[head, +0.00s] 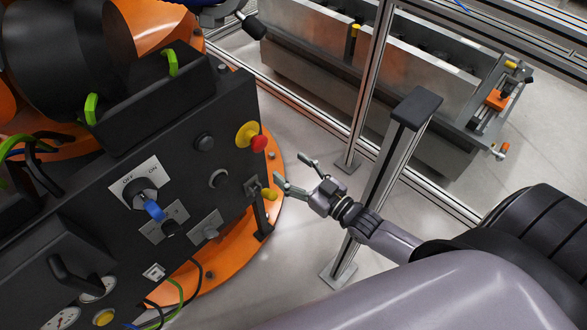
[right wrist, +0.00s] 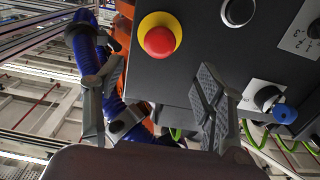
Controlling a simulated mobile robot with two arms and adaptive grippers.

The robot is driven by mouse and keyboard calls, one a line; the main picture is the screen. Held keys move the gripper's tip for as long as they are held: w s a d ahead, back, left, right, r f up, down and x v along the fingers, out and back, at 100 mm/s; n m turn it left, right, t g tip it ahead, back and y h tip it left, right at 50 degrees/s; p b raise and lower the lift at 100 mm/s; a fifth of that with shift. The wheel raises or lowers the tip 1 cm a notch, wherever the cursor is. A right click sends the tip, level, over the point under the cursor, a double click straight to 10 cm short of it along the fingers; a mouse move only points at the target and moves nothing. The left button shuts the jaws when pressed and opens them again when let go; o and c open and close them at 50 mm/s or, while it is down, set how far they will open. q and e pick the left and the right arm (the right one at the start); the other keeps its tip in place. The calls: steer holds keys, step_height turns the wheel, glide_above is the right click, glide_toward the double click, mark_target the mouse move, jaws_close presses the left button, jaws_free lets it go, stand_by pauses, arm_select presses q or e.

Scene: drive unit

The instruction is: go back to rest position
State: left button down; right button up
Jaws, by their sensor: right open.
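My right gripper (head: 292,170) is open and empty, just to the right of the black control panel (head: 110,215). Its fingers point toward the panel's right edge, near the red emergency button (head: 258,143) on its yellow base. In the right wrist view the open fingers of the gripper (right wrist: 155,85) stand apart with nothing between them. The red button (right wrist: 159,41) shows beyond them there, apart from both fingers. My left gripper is in neither view.
The panel carries an OFF/ON switch (head: 142,193) with a blue key, and several buttons. An orange round base (head: 205,275) lies under the drive unit. A metal post with a black cap (head: 416,107) stands close behind my right wrist. Fence bars and a grey metal bench (head: 415,75) are behind.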

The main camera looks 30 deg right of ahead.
steer(key=s+d+f+m+g+h, duration=0.1)
steer(key=s+d+f+g+h, duration=0.15)
steer(key=f, duration=0.65)
steer(key=s+d+f+g+h, duration=0.15)
steer(key=s+f, duration=0.25)
steer(key=f, duration=0.5)
steer(key=s+d+f+m+g+h, duration=0.1)
steer(key=s+f+g, duration=0.25)
steer(key=f, duration=0.55)
steer(key=s+a+f+g, duration=0.1)
steer(key=s+f+g, duration=0.1)
steer(key=s+f, duration=0.3)
steer(key=s+a+f+g, duration=0.1)
steer(key=s+f+g, duration=0.2)
steer(key=s, duration=1.1)
steer(key=s+a+f+g+h, duration=0.1)
steer(key=s+f+g, duration=0.2)
steer(key=s+f, duration=0.6)
steer(key=shift+s, duration=0.4)
steer(key=shift+g, duration=0.25)
